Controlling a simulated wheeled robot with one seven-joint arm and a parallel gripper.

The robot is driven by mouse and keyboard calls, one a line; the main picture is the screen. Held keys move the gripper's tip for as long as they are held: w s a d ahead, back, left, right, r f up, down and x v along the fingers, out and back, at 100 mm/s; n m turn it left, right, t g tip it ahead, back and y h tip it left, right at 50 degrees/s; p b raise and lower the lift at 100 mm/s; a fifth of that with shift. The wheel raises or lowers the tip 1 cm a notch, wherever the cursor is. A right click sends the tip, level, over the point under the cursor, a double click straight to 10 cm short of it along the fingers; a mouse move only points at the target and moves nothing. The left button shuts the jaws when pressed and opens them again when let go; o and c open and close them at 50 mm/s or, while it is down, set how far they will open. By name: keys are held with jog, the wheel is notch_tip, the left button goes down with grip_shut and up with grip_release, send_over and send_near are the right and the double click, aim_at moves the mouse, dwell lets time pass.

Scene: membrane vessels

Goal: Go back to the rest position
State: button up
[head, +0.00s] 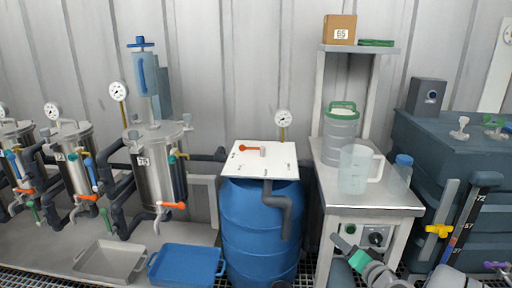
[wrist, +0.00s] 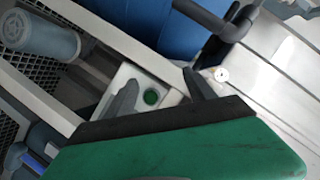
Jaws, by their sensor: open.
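My gripper (head: 350,246) is low in the head view, in front of the white cart's control panel (head: 362,235). Its green body fills the bottom of the wrist view, with the two dark fingers (wrist: 161,80) spread apart. The gripper is open and nothing shows between the fingers except the panel behind them. A green button (wrist: 151,97) on the panel shows between the fingers in the wrist view. I cannot tell how far the fingertips are from the panel.
A blue barrel (head: 258,225) stands left of the cart. The cart top (head: 400,198) holds a clear jug (head: 354,170), a blue-capped bottle (head: 401,175) and a green-handled container (head: 341,130). Steel vessels (head: 157,180) with pipes stand left; a dark tank (head: 465,150) stands right.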

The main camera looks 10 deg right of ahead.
jog(key=s+a+r+n+g+y+p, duration=0.25)
jog(key=a+r+n+g+p, duration=0.45)
jog(key=a+r+p, duration=0.8)
jog(key=s+a+r+n+g+h+p, duration=0.2)
jog(key=s+a+r+p, duration=0.5)
jog(key=s+r, duration=0.4)
jog(key=s+g+h, duration=0.1)
jog(key=s+g, duration=0.1)
jog(key=s, duration=0.1)
jog(key=shift+a+r+g, duration=0.3)
jog(key=shift+a+r, duration=0.05)
jog(key=shift+a, duration=0.05)
